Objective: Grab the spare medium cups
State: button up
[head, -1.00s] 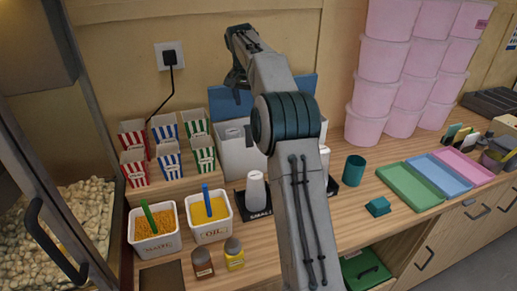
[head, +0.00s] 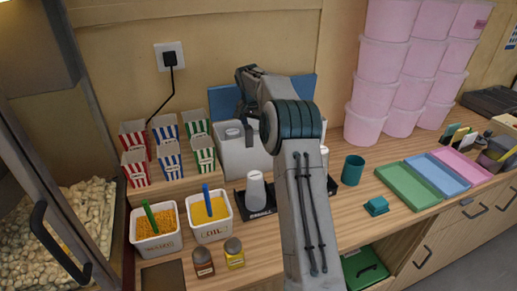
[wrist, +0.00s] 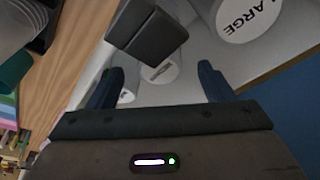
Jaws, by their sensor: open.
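A white bin (head: 236,162) stands at the back of the counter, and white cup stacks show inside it in the wrist view. One label there reads LARGE (wrist: 245,20). A smaller white lid or cup base with a partly readable label (wrist: 160,72), possibly the medium cups, lies between my fingers' line, beyond the tips. Another white round end (wrist: 126,97) is by the left finger. My gripper (wrist: 161,70) is open and empty. In the head view my gripper (head: 249,125) hangs over the bin, partly hidden by my arm.
A dark grey block (wrist: 148,35) I cannot identify is near the fingers. Striped popcorn boxes (head: 168,158) stand left, a teal cup (head: 353,170) right. Tubs (head: 210,226) and shakers are in front.

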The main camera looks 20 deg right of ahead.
jog(key=shift+x, duration=1.25)
jog(key=c, duration=1.4)
jog(key=shift+o, duration=0.2)
